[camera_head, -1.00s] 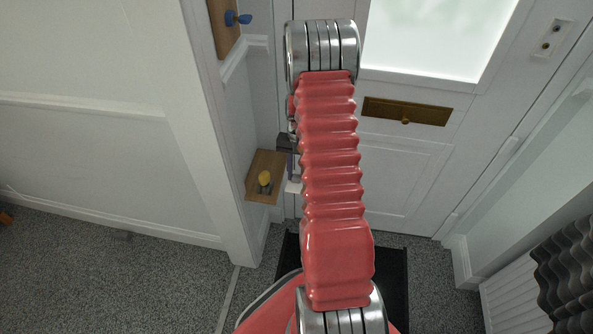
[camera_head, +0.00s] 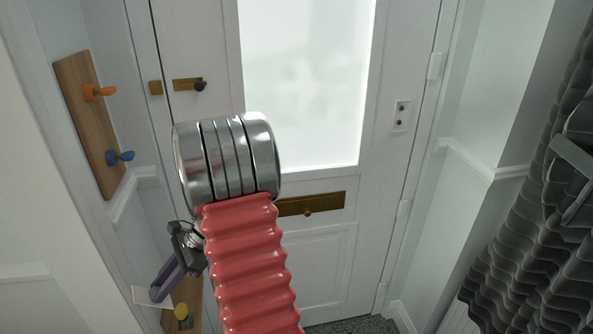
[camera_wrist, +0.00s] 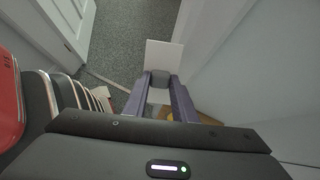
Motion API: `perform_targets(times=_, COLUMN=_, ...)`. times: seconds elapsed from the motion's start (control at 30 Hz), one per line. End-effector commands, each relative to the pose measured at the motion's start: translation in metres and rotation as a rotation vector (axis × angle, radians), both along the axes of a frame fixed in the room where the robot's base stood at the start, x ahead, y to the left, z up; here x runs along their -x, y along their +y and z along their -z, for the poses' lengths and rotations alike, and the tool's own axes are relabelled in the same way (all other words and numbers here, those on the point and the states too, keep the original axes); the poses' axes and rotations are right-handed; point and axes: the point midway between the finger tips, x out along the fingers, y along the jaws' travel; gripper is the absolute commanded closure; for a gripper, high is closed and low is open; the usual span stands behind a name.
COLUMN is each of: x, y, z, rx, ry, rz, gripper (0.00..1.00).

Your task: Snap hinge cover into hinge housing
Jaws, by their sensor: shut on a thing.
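A thin white square plate, which looks like the hinge cover (camera_wrist: 163,55), is held at the tips of my gripper (camera_wrist: 159,83). In the head view my gripper (camera_head: 166,281) is at the lower left with the cover (camera_head: 145,296) at its tip, partly hidden by a finger. The purple fingers are shut on it. A pale plate with two dark screw-like spots on the right side of the door frame (camera_head: 401,115) looks like the hinge housing. It is well apart from my gripper, up and to the right, with my arm between them in the picture.
A white door with a bright glass pane (camera_head: 305,80) and a brass letter plate (camera_head: 312,204) stands ahead. A wooden peg board (camera_head: 84,115) hangs at left. A wooden shelf (camera_head: 196,292) with a yellow knob is beside my gripper. A grey curtain (camera_head: 530,220) hangs at right.

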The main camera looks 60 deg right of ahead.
Motion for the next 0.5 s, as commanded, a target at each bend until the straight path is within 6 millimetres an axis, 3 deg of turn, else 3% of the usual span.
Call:
perform_targets(times=0.03, x=-0.004, y=-0.006, z=-0.021, rx=-0.023, ry=-0.025, rz=0.055, gripper=0.96)
perform_targets(times=0.27, x=-0.013, y=-0.038, z=-0.11, rx=-0.145, ry=-0.131, rz=0.269, gripper=0.96)
perform_targets(times=0.5, x=0.0, y=-0.086, z=-0.197, rx=-0.254, ry=-0.263, rz=0.445, gripper=0.96)
